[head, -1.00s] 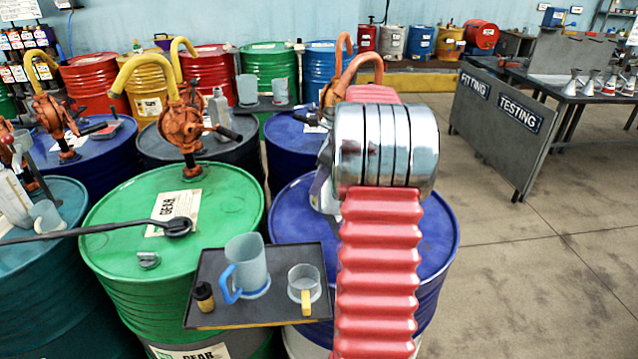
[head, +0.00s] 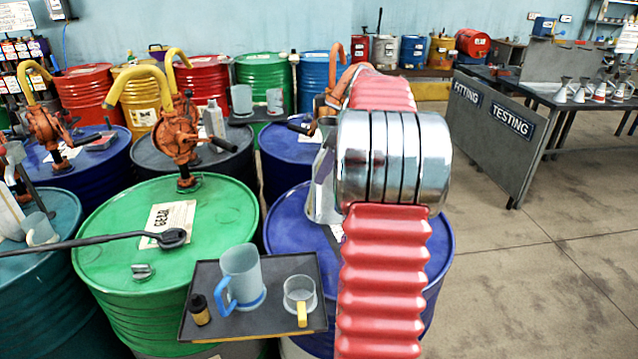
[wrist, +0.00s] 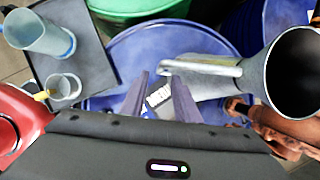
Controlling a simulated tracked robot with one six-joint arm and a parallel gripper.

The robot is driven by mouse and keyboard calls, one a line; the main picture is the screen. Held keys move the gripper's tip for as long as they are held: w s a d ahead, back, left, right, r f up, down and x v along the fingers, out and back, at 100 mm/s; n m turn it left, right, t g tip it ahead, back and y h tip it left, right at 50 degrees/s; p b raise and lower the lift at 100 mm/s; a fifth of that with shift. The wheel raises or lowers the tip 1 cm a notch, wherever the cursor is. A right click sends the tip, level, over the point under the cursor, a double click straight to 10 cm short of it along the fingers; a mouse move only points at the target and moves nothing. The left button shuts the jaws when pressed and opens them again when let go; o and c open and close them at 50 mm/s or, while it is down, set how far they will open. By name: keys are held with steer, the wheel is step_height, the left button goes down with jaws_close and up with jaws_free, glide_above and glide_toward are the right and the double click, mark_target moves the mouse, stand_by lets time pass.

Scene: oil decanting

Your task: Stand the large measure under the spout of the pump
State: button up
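The large measure (head: 240,272) is a translucent jug with a blue handle and blue base ring. It stands upright on a dark tray (head: 212,325) at the front; in the wrist view it is at the upper left (wrist: 40,35). An orange pump (head: 175,135) with a yellow curved spout (head: 140,80) stands on the green drum. Another orange pump stands on the blue drum, mostly behind my arm; its body shows at the lower right of the wrist view (wrist: 275,125).
A small clear measure (head: 299,290) with a yellow handle and a dark bottle (head: 199,310) share the tray. A grey metal vessel (wrist: 215,85) is just right of my fingers. A long black-handled tool (head: 90,241) lies across the green drum (head: 105,235). Floor at the right is clear.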

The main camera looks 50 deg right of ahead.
steer(key=shift+v, duration=1.65)
steer(key=s+a+r+n+h, duration=0.1)
steer(key=a+r+n, duration=0.1)
steer(key=a+n, duration=0.8)
steer(key=s+a+r+n, duration=0.1)
steer(key=a+n, duration=0.3)
steer(key=a, duration=1.1)
steer(key=s+a+f+n, duration=0.3)
steer(key=s+a+n, duration=0.4)
steer(key=a+n, duration=0.2)
steer(key=s+a+f+n+t, duration=0.1)
steer(key=s+a+f+n, duration=0.3)
steer(key=s+a+n, duration=0.3)
steer(key=a+n, duration=0.2)
steer(key=a, duration=0.1)
steer(key=shift+s+f+h, duration=0.2)
steer(key=shift+f+h, duration=0.1)
